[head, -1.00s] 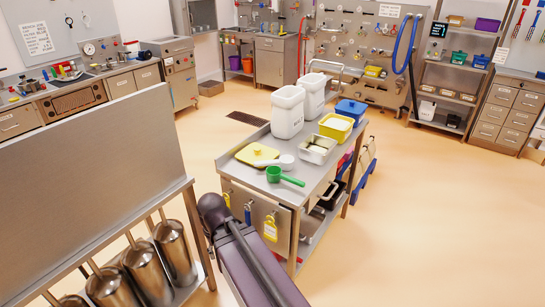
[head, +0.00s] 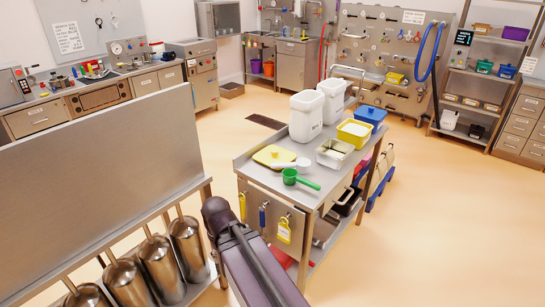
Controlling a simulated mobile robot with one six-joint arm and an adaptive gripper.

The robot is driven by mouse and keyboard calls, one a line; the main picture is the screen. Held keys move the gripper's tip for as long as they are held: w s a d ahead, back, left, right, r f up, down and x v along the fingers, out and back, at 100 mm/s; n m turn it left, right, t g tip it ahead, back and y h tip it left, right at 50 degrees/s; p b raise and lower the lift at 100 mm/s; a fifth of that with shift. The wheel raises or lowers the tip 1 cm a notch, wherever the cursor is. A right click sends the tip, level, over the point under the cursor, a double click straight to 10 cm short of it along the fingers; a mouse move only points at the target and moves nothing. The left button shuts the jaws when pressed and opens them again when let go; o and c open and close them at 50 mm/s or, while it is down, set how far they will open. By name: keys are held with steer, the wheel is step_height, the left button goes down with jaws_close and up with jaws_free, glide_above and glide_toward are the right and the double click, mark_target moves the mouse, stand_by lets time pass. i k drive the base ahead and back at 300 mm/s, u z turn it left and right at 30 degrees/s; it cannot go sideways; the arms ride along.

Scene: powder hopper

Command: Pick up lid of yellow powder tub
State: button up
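The yellow lid (head: 274,155) lies flat on the near left part of the steel cart's top (head: 262,179), with a small knob in its middle. The open yellow tub (head: 354,131), holding white powder, stands at the right side of the cart top, apart from the lid. A dark part of my arm shows at the bottom middle, in front of the cart. My gripper is not in view, so its state does not show.
A green scoop (head: 298,178), a white scoop (head: 302,163) and a steel pan (head: 334,153) lie near the lid. A steel panel (head: 95,185) with cylinders is left. Floor right is clear.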

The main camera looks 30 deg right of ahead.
mark_target(271, 154)
steer(key=u, duration=0.05)
steer(key=i, duration=0.9)
steer(key=z, duration=0.05)
